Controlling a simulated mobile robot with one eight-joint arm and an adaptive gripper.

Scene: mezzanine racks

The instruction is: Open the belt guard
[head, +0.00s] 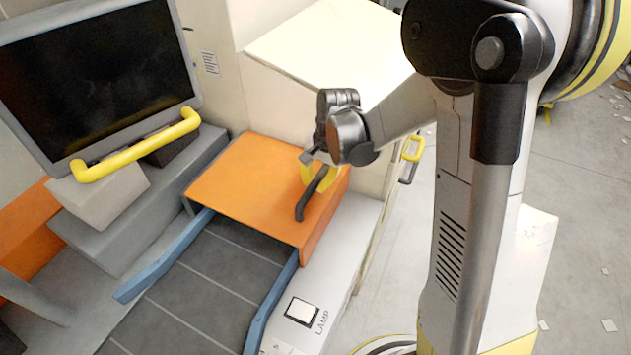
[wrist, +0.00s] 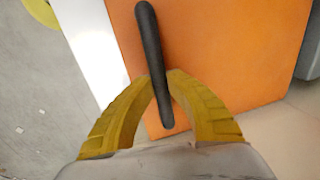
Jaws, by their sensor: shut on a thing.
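The belt guard (head: 240,180) is an orange box-like cover over the far end of the dark conveyor belt (head: 205,275). Its top is flat and level-looking, and it sits down over the belt. A black bar handle (head: 306,205) runs along its top near the right edge. My gripper (head: 318,180) has its yellow fingers shut on the handle. In the wrist view the fingertips (wrist: 161,78) close around the black handle (wrist: 150,45), over the orange guard (wrist: 230,50). The handle's far end in the head view is partly hidden by my gripper.
Blue rails (head: 165,262) flank the belt. A white switch marked LAMP (head: 302,311) is on the right-hand panel. A dark monitor (head: 95,75) with a yellow bar (head: 135,150) stands at left. A pale cabinet (head: 330,50) rises behind the guard. Open floor (head: 585,210) lies at right.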

